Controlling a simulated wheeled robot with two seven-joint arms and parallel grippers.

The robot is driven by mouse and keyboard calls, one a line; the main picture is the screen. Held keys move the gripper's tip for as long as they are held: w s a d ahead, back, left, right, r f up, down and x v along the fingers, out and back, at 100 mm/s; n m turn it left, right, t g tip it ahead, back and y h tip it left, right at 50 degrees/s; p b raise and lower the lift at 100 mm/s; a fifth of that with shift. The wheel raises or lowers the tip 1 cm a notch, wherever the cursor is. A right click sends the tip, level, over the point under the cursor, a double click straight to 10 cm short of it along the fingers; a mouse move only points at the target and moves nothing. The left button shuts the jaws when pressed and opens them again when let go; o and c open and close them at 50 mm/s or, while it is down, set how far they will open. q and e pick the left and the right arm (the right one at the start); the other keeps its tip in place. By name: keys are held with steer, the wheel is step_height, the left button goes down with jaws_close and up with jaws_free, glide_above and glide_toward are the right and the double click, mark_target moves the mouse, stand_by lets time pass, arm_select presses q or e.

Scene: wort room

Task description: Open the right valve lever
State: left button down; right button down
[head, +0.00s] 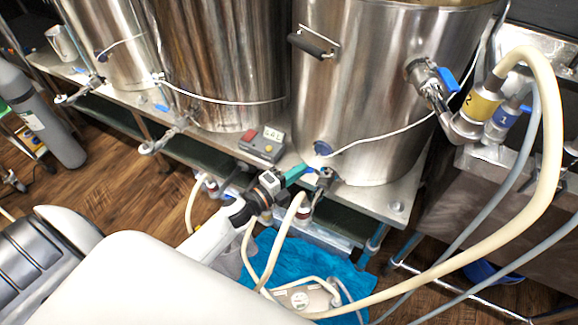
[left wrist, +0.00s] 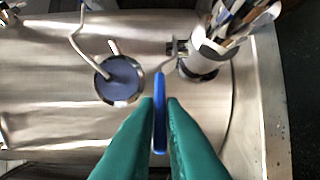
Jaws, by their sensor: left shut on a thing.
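The right steel kettle (head: 385,100) stands on a metal bench. Low on its front is a valve (head: 324,182) with a hose below it. My left gripper (head: 303,169), with green fingers, reaches this valve from the left. In the left wrist view the blue valve lever (left wrist: 160,115) stands between the two green fingertips (left wrist: 160,103), which are shut on it. In the head view the fingers and valve hide most of the lever. My right gripper is not in view.
A control box (head: 262,146) is on the bench. A cream hose (head: 548,150) loops on the right from an upper valve with a blue lever (head: 447,78).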

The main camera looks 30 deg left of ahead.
arm_select(q)
steer(key=shift+s+d+n+t+y, duration=0.2)
steer(key=shift+s+n+t+y, duration=0.15)
steer(key=shift+n+y, duration=0.4)
steer(key=shift+y, duration=0.25)
steer(key=shift+f, duration=0.1)
steer(key=c, duration=1.5)
jaws_free()
steer(key=v, duration=1.2)
